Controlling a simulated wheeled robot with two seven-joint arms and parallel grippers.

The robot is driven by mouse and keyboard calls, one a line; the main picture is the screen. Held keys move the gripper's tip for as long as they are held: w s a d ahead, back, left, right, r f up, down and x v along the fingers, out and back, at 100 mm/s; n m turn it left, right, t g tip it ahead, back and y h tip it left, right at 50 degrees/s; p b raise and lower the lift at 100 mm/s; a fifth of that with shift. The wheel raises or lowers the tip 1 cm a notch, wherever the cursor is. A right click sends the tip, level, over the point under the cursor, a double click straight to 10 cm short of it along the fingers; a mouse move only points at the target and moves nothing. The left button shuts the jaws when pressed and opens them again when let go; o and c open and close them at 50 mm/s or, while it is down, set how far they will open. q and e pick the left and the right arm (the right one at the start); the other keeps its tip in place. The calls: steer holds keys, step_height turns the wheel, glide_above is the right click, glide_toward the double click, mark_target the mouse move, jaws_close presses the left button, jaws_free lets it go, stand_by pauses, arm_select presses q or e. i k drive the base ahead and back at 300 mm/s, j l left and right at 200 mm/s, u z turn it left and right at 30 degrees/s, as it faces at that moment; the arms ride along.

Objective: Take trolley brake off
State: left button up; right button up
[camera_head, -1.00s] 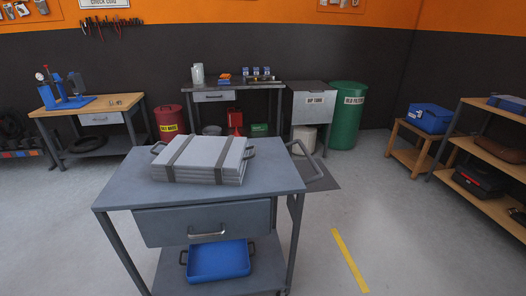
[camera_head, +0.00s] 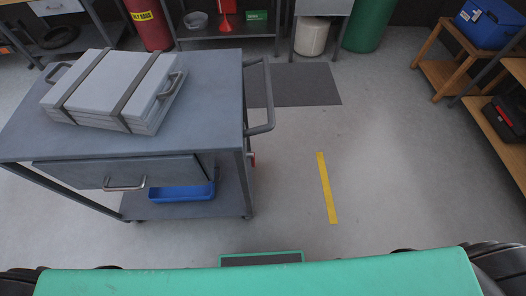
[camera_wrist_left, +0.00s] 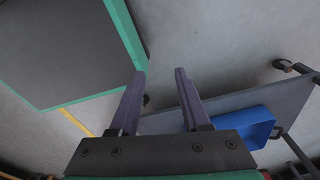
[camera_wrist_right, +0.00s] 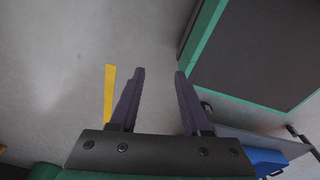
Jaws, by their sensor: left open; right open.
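The grey trolley (camera_head: 215,105) stands at the left of the head view, with its push handle (camera_head: 268,105) on the right side. A small red part (camera_head: 252,159) shows low beside its right leg, partly hidden; I cannot tell its position or setting. The trolley's lower shelf also shows in the left wrist view (camera_wrist_left: 225,105) and the right wrist view (camera_wrist_right: 235,138). My left gripper (camera_wrist_left: 160,72) is open and empty, pointing down above the floor. My right gripper (camera_wrist_right: 160,72) is open and empty too. Neither gripper touches the trolley or shows in the head view.
Strapped grey slabs (camera_head: 110,88) lie on the trolley top, and a blue tray (camera_head: 182,193) is on its lower shelf. A dark mat (camera_head: 305,84) lies behind the handle. The floor around the yellow strip (camera_head: 327,188) is clear. A wooden bench (camera_head: 445,75) stands at right.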

mark_target(253, 160)
steer(key=i+l, duration=0.1)
steer(key=l, duration=1)
steer(key=i+l, duration=0.15)
steer(key=l, duration=0.35)
